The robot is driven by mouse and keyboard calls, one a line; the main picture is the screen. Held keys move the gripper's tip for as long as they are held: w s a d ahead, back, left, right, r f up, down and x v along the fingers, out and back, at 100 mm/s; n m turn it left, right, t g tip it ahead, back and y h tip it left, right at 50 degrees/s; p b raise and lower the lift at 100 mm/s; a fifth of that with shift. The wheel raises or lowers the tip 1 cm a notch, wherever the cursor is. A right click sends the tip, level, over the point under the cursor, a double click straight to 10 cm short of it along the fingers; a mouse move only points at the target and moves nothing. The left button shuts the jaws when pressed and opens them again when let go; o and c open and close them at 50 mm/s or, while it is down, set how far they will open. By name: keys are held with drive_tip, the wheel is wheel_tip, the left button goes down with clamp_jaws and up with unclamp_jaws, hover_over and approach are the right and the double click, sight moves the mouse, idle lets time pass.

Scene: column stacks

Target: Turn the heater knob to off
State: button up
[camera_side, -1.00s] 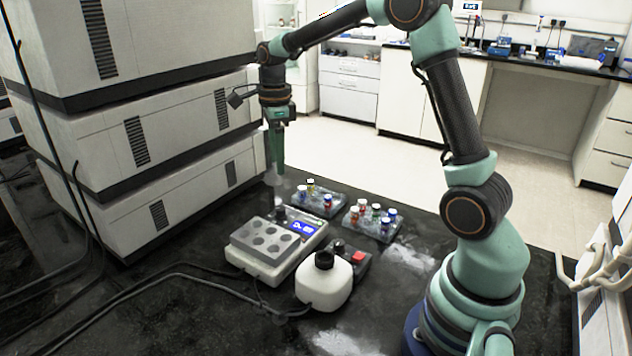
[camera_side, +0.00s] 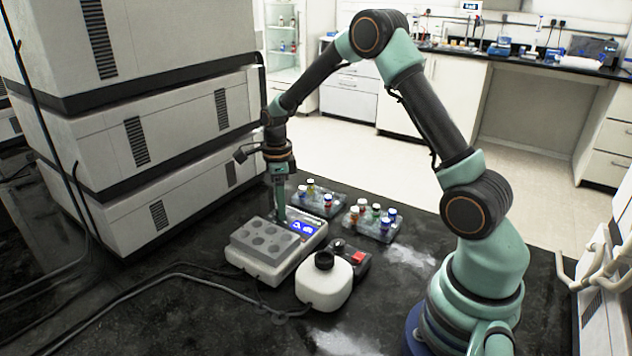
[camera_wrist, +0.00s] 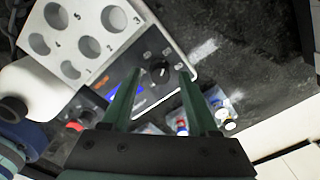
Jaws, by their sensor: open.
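The heater (camera_side: 262,262) is a pale block unit with a grey block with several round wells and a lit blue display (camera_side: 303,228). In the wrist view its black knob (camera_wrist: 160,71) sits on the dark control panel, with a pale pointer mark too small to read. My gripper (camera_side: 280,217) points down over the knob end of the heater and hides the knob in the side view. In the wrist view my gripper (camera_wrist: 158,90) is open, with one green finger on each side of the knob. I cannot tell whether the fingers touch it.
Two racks of capped vials (camera_side: 320,198) (camera_side: 372,220) stand behind and right of the heater. A white bottle with a black cap (camera_side: 323,285) and a small box with a red button (camera_side: 357,258) stand in front. Stacked cabinets (camera_side: 150,140) rise on the left; cables cross the bench.

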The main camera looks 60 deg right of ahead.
drive_tip(key=shift+f, duration=0.2)
clamp_jaws()
